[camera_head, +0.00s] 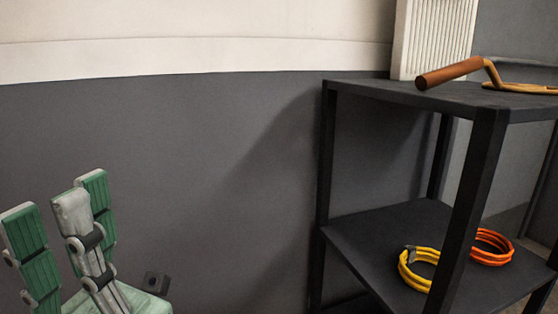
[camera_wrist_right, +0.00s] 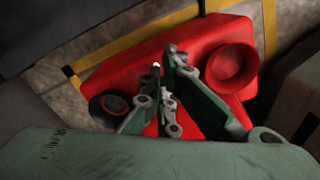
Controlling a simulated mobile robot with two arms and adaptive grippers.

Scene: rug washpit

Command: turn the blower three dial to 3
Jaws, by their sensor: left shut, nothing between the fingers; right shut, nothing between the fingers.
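My left gripper (camera_head: 62,202) is shut and empty at the lower left of the head view, in front of the grey wall. My right gripper (camera_wrist_right: 165,62) shows in the right wrist view, shut and empty. It is over a red object (camera_wrist_right: 195,38) near the floor, and its fingers cover part of that object. The red object carries a round red part (camera_wrist_right: 232,68) on the right and a round black part with a red ring (camera_wrist_right: 110,108) on the left. I cannot tell whether this is blower three. No dial numbers can be read in either view.
A black shelf rack (camera_head: 400,93) stands at the right of the head view. On its top lies a tool with a brown handle (camera_head: 448,73). Lower down are a yellow coil (camera_head: 408,272) and an orange coil (camera_head: 492,258). A yellow floor line (camera_wrist_right: 130,42) runs behind the red object.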

